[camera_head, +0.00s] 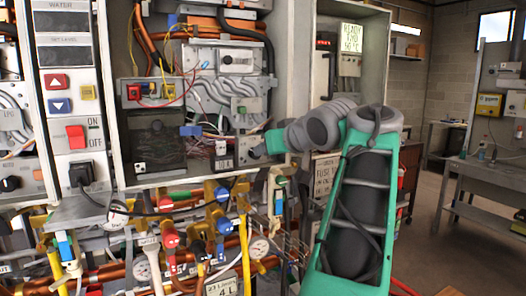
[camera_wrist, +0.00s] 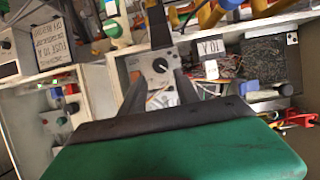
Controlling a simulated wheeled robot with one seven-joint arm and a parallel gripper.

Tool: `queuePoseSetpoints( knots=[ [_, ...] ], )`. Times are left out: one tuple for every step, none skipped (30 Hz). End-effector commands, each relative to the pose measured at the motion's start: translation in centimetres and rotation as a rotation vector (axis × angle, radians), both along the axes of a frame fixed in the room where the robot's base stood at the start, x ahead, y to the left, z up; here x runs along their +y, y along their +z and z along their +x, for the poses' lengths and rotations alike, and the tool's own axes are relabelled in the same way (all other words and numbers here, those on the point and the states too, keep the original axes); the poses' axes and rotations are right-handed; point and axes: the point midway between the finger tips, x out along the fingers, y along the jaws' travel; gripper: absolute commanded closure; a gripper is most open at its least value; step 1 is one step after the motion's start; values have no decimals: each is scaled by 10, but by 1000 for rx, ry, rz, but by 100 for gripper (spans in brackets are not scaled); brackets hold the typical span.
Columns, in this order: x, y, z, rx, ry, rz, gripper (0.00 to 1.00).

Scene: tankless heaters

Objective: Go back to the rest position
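My arm reaches up and left across the right half of the head view, with its green and grey links in front of the heater cabinets. My gripper (camera_head: 256,149) is at the lower right edge of the open heater cabinet (camera_head: 118,110), close to its inner parts. In the wrist view, my gripper (camera_wrist: 160,84) has two dark fingers standing apart, with nothing seen held between them. Beyond the fingers is a pale panel with a black rotary knob (camera_wrist: 159,65). I cannot tell whether the fingers touch anything.
Brass and copper pipes with coloured valves (camera_head: 200,235) crowd the space below the cabinet. A control panel with a red switch (camera_head: 75,136) is at left. Another cabinet with a lit display (camera_head: 351,37) stands behind my arm. Open floor (camera_head: 450,240) and a workbench (camera_head: 490,182) are at right.

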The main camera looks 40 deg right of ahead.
Motion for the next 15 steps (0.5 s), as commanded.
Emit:
queuePoseSetpoints(
  knots=[
    [1,2,-4,0,-1,0,62],
    [1,2,-6,1,-1,1,62],
    [2,2,-7,0,-1,2,62],
    [2,2,-7,1,0,1,62],
    [2,2,-7,1,1,2,62],
    [2,2,-7,1,1,2,62],
    [2,2,-6,1,1,2,62],
    [2,2,-6,1,1,2,62],
    [2,2,-6,1,1,2,62],
    [2,2,-6,1,1,2,62],
    [2,2,-6,1,1,2,62],
    [2,2,-6,1,1,2,62],
    [2,2,-6,1,1,0,62],
    [2,2,-6,4,5,-8,62],
    [2,0,-7,19,12,-30,62]
  ],
)
